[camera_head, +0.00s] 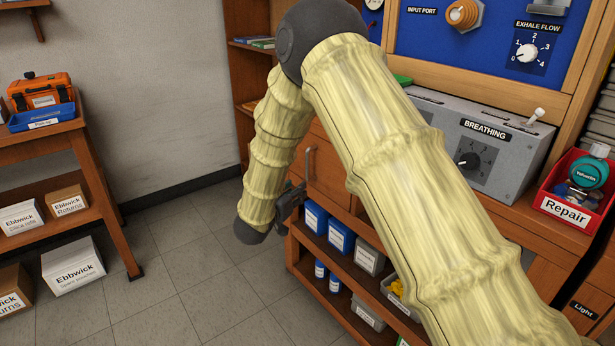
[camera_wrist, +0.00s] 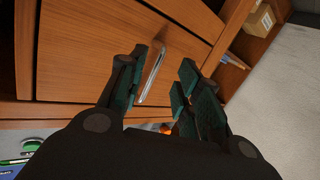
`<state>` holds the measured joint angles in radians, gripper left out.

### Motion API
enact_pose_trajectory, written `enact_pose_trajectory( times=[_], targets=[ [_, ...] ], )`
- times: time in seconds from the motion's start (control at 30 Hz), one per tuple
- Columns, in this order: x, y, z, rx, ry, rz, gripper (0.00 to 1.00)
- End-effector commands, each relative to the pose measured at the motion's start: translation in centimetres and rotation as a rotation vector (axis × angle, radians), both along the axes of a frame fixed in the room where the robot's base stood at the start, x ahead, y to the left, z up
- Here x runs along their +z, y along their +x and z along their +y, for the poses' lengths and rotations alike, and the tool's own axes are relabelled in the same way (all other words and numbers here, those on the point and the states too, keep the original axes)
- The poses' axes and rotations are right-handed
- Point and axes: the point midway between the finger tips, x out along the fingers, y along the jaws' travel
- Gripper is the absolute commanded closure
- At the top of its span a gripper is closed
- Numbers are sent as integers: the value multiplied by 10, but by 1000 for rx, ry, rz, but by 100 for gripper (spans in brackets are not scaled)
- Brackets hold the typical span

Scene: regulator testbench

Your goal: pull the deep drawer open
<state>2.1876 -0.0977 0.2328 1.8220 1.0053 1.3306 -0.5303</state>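A wooden drawer front (camera_head: 330,174) with an upright metal bar handle is at the bench's left end in the head view, partly hidden behind my arm. It looks shut. In the wrist view a drawer front (camera_wrist: 90,55) fills the upper left, with its silver bar handle (camera_wrist: 152,76) in the middle. My gripper (camera_wrist: 165,62) is open, its dark green padded fingers on either side of the handle, with a gap showing on the right. Contact cannot be told. In the head view my gripper (camera_head: 290,203) is just below and left of the handle, partly hidden by my wrist.
An open shelf (camera_head: 335,262) with blue boxes and bins is below the drawer. The grey breathing unit (camera_head: 485,150) and red repair bin (camera_head: 568,212) sit on the bench. Floor (camera_head: 190,250) left of the bench is clear, up to a side table (camera_head: 90,150).

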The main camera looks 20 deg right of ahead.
Motion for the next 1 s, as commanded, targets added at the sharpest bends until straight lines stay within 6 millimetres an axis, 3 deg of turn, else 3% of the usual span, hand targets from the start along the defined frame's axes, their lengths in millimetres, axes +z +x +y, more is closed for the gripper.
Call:
enact_pose_trajectory(
  times=[0.03,0.23,0.67,1.0],
  targets=[
    [-4,6,3,-24,-5,-29,66],
    [21,20,11,-138,-21,-119,66],
    [57,24,24,-290,-19,-204,66],
    [57,40,-3,-298,-18,-207,66]
  ],
)
